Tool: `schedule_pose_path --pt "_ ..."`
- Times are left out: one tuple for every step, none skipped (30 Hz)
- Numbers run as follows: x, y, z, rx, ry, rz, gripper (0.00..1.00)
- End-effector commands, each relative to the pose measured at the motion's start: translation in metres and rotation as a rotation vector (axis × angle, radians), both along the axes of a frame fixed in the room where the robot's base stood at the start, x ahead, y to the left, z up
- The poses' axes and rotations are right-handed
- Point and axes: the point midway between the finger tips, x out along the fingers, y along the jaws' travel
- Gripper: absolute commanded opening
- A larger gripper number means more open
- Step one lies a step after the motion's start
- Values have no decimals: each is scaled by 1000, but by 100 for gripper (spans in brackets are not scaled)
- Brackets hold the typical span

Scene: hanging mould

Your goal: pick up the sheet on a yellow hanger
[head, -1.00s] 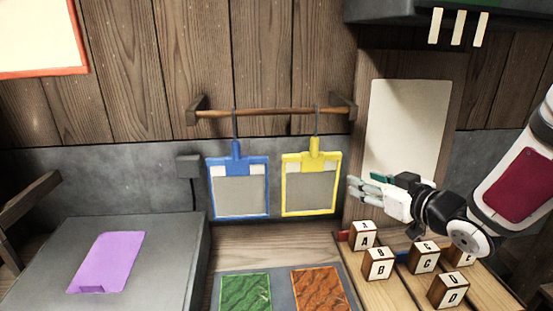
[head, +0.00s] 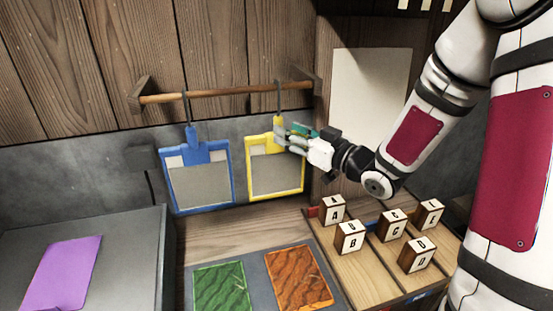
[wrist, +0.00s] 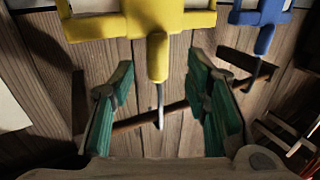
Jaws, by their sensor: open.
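The yellow hanger (head: 251,188) hangs by a dark hook from the wooden rod (head: 222,93), with a grey sheet (head: 277,175) in its frame. My gripper (head: 284,136) is at the hanger's upper right, by its neck. In the wrist view the yellow hanger (wrist: 157,58) appears upside down, its neck and hook lying between the spread green fingers of my gripper (wrist: 160,105). The fingers are open, with clear space on both sides of the neck. In the head view the fingers partly hide the neck.
A blue hanger (head: 168,186) with a grey sheet hangs close on the left; it also shows in the wrist view (wrist: 264,38). Below are a green panel (head: 220,287) and an orange panel (head: 298,278). Several lettered blocks (head: 350,238) stand at lower right.

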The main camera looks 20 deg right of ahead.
Motion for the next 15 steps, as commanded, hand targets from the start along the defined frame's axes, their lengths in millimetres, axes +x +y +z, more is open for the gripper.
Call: schedule_pose_path --pt "2 1 0 0 0 0 43" --pt "4 2 0 0 0 0 43" --pt "7 3 0 0 0 1 43" --pt "10 5 -1 0 0 2 43" --pt "14 7 -2 1 0 3 43" --pt "20 9 -2 1 0 2 43" --pt "24 11 -2 1 0 2 43" --pt "28 13 -3 1 0 2 43" --pt "34 15 -3 1 0 3 43" --pt "37 17 -3 1 0 2 43" --pt "40 18 -3 0 -1 1 43" --pt "44 19 -3 0 0 1 43" --pt "45 20 -3 0 1 0 43" --pt "47 21 -3 0 1 0 43" --pt "48 22 -3 0 1 0 43"
